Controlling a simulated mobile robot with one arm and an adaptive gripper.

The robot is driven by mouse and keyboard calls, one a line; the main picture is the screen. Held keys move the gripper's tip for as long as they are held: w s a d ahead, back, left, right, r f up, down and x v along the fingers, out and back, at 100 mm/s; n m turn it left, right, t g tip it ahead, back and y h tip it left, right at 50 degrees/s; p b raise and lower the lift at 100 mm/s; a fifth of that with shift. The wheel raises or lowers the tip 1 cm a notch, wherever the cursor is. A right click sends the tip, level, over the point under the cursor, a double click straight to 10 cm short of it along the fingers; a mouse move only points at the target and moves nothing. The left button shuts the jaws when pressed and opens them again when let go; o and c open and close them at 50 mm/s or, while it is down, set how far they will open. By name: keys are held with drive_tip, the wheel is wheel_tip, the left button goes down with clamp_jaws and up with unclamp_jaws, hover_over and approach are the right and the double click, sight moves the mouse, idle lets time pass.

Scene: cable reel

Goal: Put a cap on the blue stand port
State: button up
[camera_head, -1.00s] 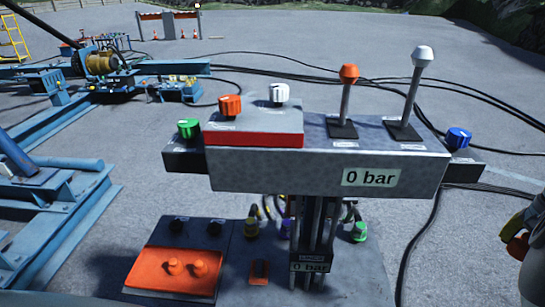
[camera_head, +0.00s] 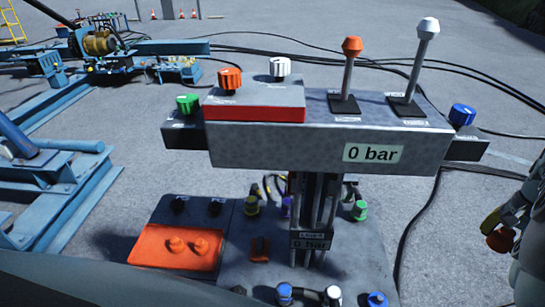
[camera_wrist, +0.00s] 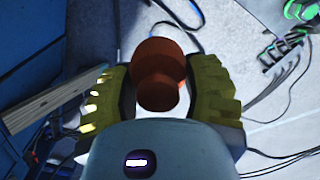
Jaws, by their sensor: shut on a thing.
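My gripper (camera_head: 496,228) is at the right edge of the head view, beside the control stand and apart from it. In the wrist view its yellow-green fingers (camera_wrist: 160,88) are shut on an orange-red cap (camera_wrist: 158,65). The cap (camera_head: 501,240) also shows at the fingers in the head view. On the stand's base, blue ports stand at the front left (camera_head: 284,293) and front right (camera_head: 377,300). A purple-blue port (camera_head: 287,205) is further back, partly behind the column. I cannot tell which one is the blue stand port.
The control panel (camera_head: 320,150) overhangs the base, with two upright levers and a blue knob (camera_head: 462,115) at its right. A white port (camera_head: 333,296) and a green port (camera_head: 360,210) are on the base. Black cables (camera_head: 420,215) lie on the ground right of the stand.

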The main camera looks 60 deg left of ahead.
drive_tip(key=shift+s+a+f, duration=0.2)
drive_tip(key=shift+a+f, duration=0.15)
drive_tip(key=shift+f, duration=0.3)
drive_tip(key=m+b, duration=0.1)
drive_tip(key=b, duration=0.2)
approach(382, 297)
wheel_tip(382, 297, down, 9)
drive_tip(key=b, duration=0.8)
drive_tip(key=shift+r, duration=0.15)
drive_tip(key=shift+a+f+b, duration=0.1)
drive_tip(key=shift+f+b, duration=0.2)
drive_tip(key=shift+b, duration=0.2)
drive_tip(key=o, duration=1.3)
drive_tip(key=shift+c, duration=0.2)
drive_tip(key=shift+w+r, duration=0.1)
drive_tip(key=shift+r, duration=0.1)
wheel_tip(382, 297, up, 12)
